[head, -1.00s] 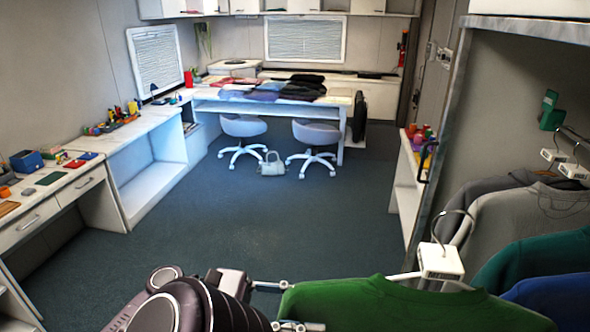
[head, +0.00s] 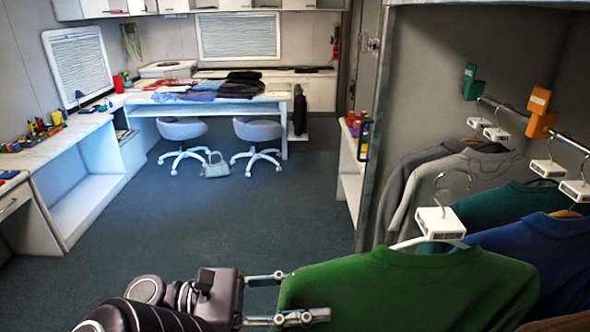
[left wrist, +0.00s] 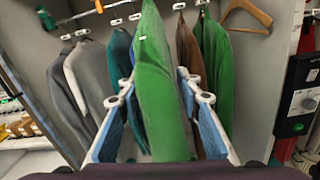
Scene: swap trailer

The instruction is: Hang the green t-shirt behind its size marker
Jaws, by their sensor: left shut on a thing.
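My left gripper (head: 290,298) is shut on the green t-shirt (head: 405,285) at its left side. The shirt is on a white hanger (head: 438,221) with a white tag block and a hook, in front of the rail (head: 545,128). In the left wrist view the shirt (left wrist: 158,100) stands between the two fingers (left wrist: 160,118). A green size marker (head: 472,82) and an orange size marker (head: 540,112) sit on the rail. Whether the shirt's hook touches the rail cannot be told. My right gripper is not in view.
Grey shirts (head: 425,185), a teal shirt (head: 500,203) and a blue shirt (head: 550,250) hang on the rail. The left wrist view also shows a brown garment (left wrist: 187,50), another green garment (left wrist: 217,60) and an empty wooden hanger (left wrist: 246,14).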

